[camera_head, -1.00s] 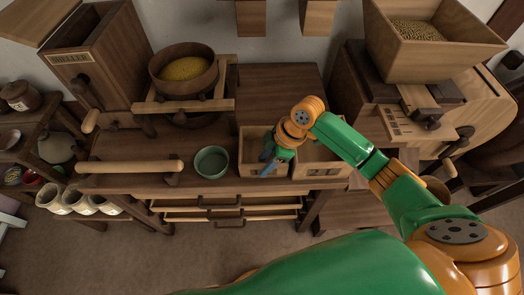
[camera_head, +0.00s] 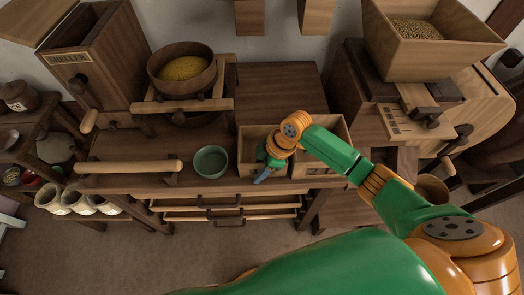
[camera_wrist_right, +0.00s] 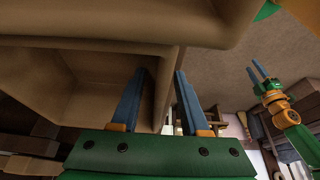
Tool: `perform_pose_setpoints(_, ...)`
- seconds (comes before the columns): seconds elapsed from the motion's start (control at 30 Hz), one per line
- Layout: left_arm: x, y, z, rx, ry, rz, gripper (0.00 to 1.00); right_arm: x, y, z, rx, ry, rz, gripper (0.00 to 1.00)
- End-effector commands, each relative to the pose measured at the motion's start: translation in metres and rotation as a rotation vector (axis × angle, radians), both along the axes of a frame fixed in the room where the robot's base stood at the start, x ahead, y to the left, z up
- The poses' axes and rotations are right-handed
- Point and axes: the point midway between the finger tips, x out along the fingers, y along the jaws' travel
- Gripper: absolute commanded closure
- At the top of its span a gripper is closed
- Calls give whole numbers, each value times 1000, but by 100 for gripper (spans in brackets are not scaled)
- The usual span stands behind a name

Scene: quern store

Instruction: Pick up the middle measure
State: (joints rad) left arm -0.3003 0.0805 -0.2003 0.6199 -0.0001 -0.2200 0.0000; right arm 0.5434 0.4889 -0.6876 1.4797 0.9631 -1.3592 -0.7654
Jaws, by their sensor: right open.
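Three cream cups, which look like the measures, sit in a row at the left of the head view. The middle measure (camera_head: 80,203) is between the left cup (camera_head: 50,197) and the right cup (camera_head: 106,203). My right gripper (camera_head: 262,177) is at the front of an open wooden bin, far to the right of the cups. In the right wrist view its blue fingers (camera_wrist_right: 158,82) are apart with nothing between them. My left gripper (camera_wrist_right: 257,70) shows small in the right wrist view, its two fingers apart and empty.
A green bowl (camera_head: 211,161) stands just left of my right gripper. A wooden bar (camera_head: 130,167) runs along the bench front above the cups. The wooden bin (camera_wrist_right: 90,45) fills the wrist view's upper left.

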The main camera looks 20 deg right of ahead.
Motion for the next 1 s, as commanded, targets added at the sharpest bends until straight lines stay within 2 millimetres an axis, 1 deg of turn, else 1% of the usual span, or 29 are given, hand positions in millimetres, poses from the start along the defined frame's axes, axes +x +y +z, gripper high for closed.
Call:
perform_pose_setpoints(0.13, 0, 0, 0, 0, -1, 0, 60, 0, 0, 0, 0, 0, 0, 55)
perform_pose_setpoints(0.3, 1, 0, 0, 0, -1, 0, 60, 0, 0, 0, 0, 0, 0, 100)
perform_pose_setpoints(1.0, 1, 0, 0, 0, -1, 1, 60, 0, 0, 0, 0, -1, 0, 100)
